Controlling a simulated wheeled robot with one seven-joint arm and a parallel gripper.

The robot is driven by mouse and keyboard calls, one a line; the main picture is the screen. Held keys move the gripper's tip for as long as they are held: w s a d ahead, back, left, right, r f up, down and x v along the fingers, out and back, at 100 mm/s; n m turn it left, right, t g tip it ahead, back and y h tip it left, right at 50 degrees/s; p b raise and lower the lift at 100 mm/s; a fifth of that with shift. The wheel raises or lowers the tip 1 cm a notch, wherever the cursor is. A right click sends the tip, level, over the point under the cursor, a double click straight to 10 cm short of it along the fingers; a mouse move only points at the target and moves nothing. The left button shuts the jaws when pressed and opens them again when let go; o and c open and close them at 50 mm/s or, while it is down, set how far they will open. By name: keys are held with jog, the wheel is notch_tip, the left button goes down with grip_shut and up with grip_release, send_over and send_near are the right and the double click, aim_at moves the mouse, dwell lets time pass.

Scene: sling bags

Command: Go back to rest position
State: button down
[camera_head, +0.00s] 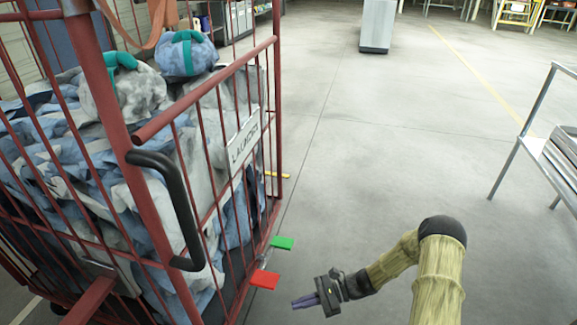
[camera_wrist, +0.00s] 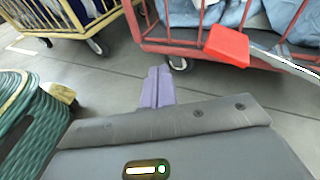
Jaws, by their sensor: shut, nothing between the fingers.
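My gripper (camera_head: 304,301) is low over the floor in the head view, to the right of the red cage trolley's lower corner. Its purple fingers are together and empty, and they also show in the wrist view (camera_wrist: 157,88). The fingers point left toward the trolley and appear apart from it. My arm reaches in from the lower right with its elbow bent.
The red cage trolley (camera_head: 155,215) holds blue and grey cloth bags (camera_head: 185,52). A red pedal (camera_head: 264,279) and a green pedal (camera_head: 282,242) stick out at its base. A metal rack (camera_head: 520,135) stands at right. The floor between is clear.

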jog(key=s+d+r+n+t+h+p, duration=0.25)
jog(key=d+r+n+h+p, duration=0.2)
jog(key=r, duration=0.95)
jog(key=s+d+r+n+t+h+p, duration=0.1)
jog(key=s+d+r+n+h+p, duration=0.35)
jog(key=r, duration=0.85)
jog(key=s+d+r+n+t+h+p, duration=0.25)
jog(key=r+n+h+p, duration=0.3)
jog(key=r, duration=0.85)
notch_tip(320, 180, up, 38)
jog(key=p, duration=3.6)
jog(key=shift+s+f+p, duration=0.2)
jog(key=shift+f+p, duration=0.05)
jog(key=shift+p, duration=0.15)
jog(key=shift+h, duration=0.25)
